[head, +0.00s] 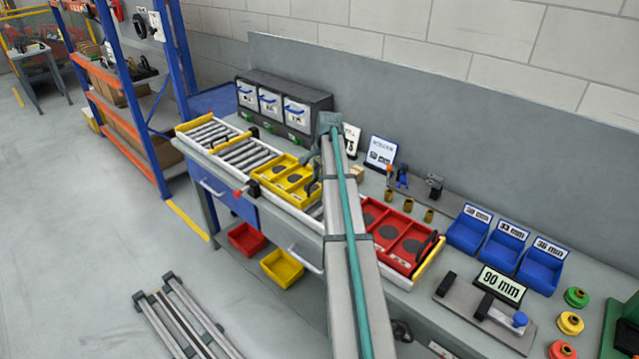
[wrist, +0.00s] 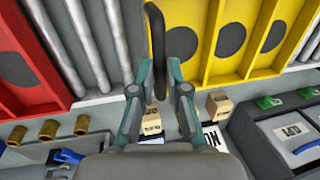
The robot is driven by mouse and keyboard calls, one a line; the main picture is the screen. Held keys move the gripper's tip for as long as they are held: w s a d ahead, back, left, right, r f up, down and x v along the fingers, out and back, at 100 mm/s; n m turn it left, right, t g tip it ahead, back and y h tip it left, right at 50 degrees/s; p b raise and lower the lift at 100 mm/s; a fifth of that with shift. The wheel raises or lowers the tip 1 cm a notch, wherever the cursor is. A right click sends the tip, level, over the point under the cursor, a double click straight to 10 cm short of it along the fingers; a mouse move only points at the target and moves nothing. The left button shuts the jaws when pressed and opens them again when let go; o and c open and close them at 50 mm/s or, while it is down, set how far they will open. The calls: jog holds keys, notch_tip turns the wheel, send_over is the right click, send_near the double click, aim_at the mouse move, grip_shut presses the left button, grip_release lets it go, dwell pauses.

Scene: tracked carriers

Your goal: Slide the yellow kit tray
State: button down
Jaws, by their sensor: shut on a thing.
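The yellow kit tray (head: 268,177) sits on the roller conveyor in the head view, with dark round pads in its compartments. It also shows at upper right in the wrist view (wrist: 196,68). Its dark bar handle (wrist: 157,38) rises at the tray's end that faces the red kit tray. My gripper (wrist: 161,78) is shut on this handle, which stands between its teal fingers. In the head view my arm hides the handle and most of the gripper.
A red kit tray (head: 403,255) is farther right on the conveyor, with bare rollers (wrist: 85,45) between the trays. Rollers (head: 240,151) are free left of the yellow tray. A red-tipped stop (head: 253,190) is at the front rail. Small brass cylinders (head: 408,206) stand behind.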

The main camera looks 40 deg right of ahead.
jog(key=w+a+b, duration=0.1)
jog(key=w, duration=0.7)
jog(key=w+a+b, duration=0.1)
jog(key=w, duration=0.7)
jog(key=w+a+b, duration=0.1)
jog(key=w, duration=0.8)
jog(key=shift+a, duration=0.4)
jog(key=c, duration=1.2)
grip_release()
jog(key=shift+r, duration=0.1)
jog(key=r, duration=0.3)
jog(key=s+r, duration=0.1)
jog(key=r, duration=0.3)
jog(key=s+r, duration=0.1)
jog(key=r, duration=0.3)
jog(key=shift+s+d+r, duration=0.15)
jog(key=shift+d+r, duration=0.05)
jog(key=shift+r, duration=0.05)
